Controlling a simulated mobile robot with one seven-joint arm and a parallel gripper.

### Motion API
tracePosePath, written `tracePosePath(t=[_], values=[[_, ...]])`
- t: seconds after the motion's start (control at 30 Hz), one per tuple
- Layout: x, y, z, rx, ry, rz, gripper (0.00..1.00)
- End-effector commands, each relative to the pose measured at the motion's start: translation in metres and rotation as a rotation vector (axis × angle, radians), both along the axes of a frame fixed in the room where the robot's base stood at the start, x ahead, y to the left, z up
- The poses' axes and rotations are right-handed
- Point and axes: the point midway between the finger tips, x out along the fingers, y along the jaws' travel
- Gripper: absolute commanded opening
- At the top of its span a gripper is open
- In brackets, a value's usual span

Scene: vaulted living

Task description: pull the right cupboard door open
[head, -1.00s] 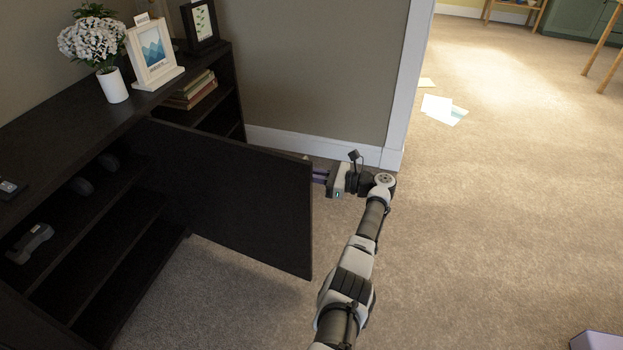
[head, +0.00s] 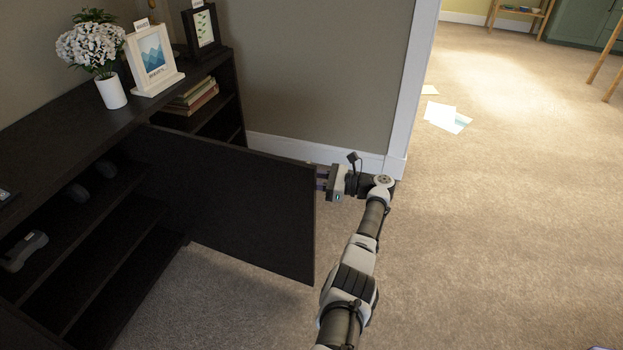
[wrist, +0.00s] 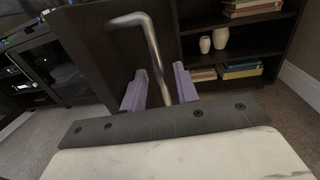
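The right cupboard door (head: 235,205) is a dark panel standing wide open from the black cabinet (head: 60,142). Its inner face is towards the head camera. My gripper (head: 322,178) is on the door's far, outer side, near its free edge, with the fingertips partly hidden behind it. In the wrist view the metal bar handle (wrist: 151,38) runs down between the two purple fingers of my gripper (wrist: 161,88). The fingers are apart, with a gap visible on each side of the bar, so the gripper is open around the handle.
A flower vase (head: 111,91) and picture frames (head: 152,60) stand on the cabinet top. A grey device (head: 24,250) lies on a shelf inside. A wall corner (head: 398,165) is just behind my gripper. Papers (head: 446,117) lie on the carpet, otherwise clear at right.

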Motion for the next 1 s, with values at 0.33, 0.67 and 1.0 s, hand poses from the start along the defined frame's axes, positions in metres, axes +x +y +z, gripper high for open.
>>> tracePosePath(t=[0.33,0.67,1.0], values=[[-0.001,-0.008,0.000,0.002,-0.001,-0.006,0.32],[-0.018,-0.071,-0.001,0.003,-0.001,-0.008,0.32],[-0.034,-0.126,-0.001,0.002,-0.001,-0.002,0.32]])
